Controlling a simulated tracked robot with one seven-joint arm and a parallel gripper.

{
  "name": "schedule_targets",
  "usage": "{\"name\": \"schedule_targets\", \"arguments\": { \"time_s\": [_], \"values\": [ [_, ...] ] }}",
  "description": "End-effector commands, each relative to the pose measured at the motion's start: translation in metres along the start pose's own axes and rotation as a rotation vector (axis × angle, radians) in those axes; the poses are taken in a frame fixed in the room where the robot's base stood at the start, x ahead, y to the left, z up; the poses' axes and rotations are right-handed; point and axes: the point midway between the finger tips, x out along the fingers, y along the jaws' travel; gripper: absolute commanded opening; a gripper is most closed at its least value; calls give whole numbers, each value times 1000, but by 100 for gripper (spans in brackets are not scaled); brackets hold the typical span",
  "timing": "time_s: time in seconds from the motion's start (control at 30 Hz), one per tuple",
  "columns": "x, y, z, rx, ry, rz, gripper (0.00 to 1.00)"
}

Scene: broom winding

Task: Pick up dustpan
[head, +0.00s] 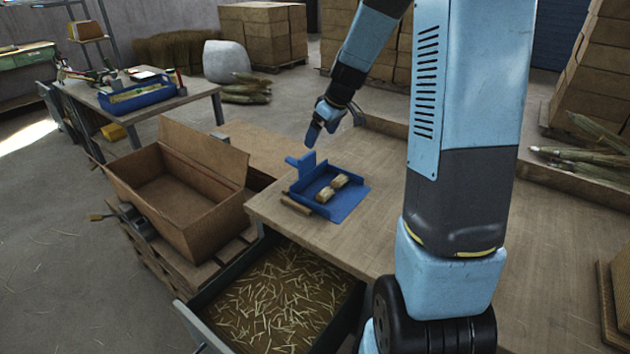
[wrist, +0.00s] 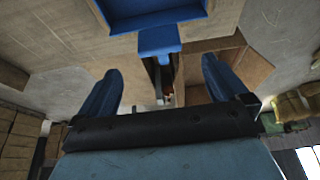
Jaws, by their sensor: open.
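The blue dustpan (head: 348,207) lies on the wooden workbench near its left edge. In the wrist view the two blue fingers (wrist: 160,68) are spread wide. The dustpan's handle (wrist: 158,42) shows just beyond and between them, with part of the tray (wrist: 150,22) at the top edge.
An open drawer (head: 275,300) full of straw bits juts out below the workbench (head: 400,160). An open cardboard box (head: 185,205) stands on a pallet to the left. A small wooden piece (head: 296,204) lies beside the dustpan. The bench behind the dustpan is clear.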

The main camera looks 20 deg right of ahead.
Motion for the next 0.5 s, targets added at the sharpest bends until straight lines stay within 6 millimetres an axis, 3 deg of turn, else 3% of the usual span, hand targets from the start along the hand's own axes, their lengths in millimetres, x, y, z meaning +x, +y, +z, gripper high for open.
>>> {"name": "schedule_targets", "arguments": {
  "time_s": [0.17,0.5],
  "values": [
    [18,3,0,-5,0,-5,100],
    [73,2,-1,-6,-1,-5,100]
  ]
}}
